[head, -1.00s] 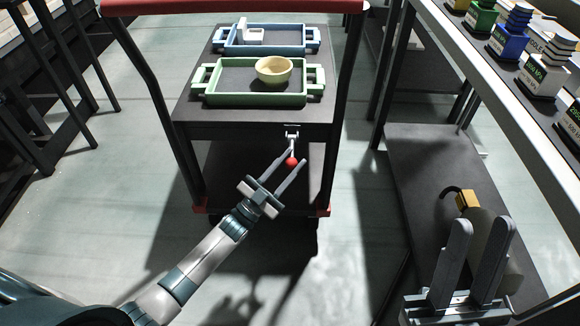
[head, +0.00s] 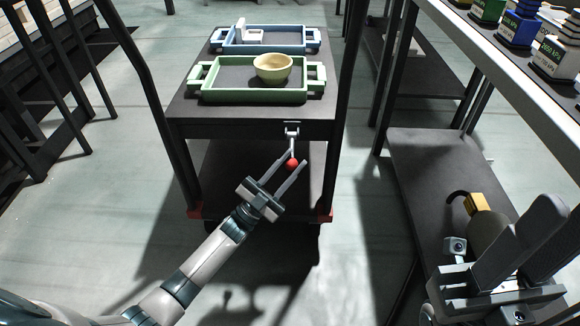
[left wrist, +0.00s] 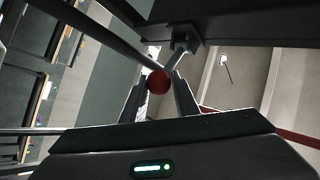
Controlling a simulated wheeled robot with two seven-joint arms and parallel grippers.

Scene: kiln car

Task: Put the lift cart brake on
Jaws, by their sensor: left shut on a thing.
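The lift cart (head: 250,128) stands ahead in the head view. Its brake lever (head: 292,143) hangs from the front edge of the upper deck and ends in a red ball knob (head: 292,164). My left gripper (head: 287,168) is shut on the knob, with one finger on each side of it. In the left wrist view the knob (left wrist: 158,82) sits between the fingertips, with the lever and its bracket (left wrist: 183,42) above it. My right gripper (head: 535,235) is at the lower right, away from the cart; its fingers look apart and empty.
On the cart are a green tray (head: 202,93) with a yellow bowl (head: 273,68) and a blue tray (head: 312,46) behind it. A table (head: 480,40) with labelled containers runs along the right. A cylinder with a yellow top (head: 475,203) stands on its lower shelf.

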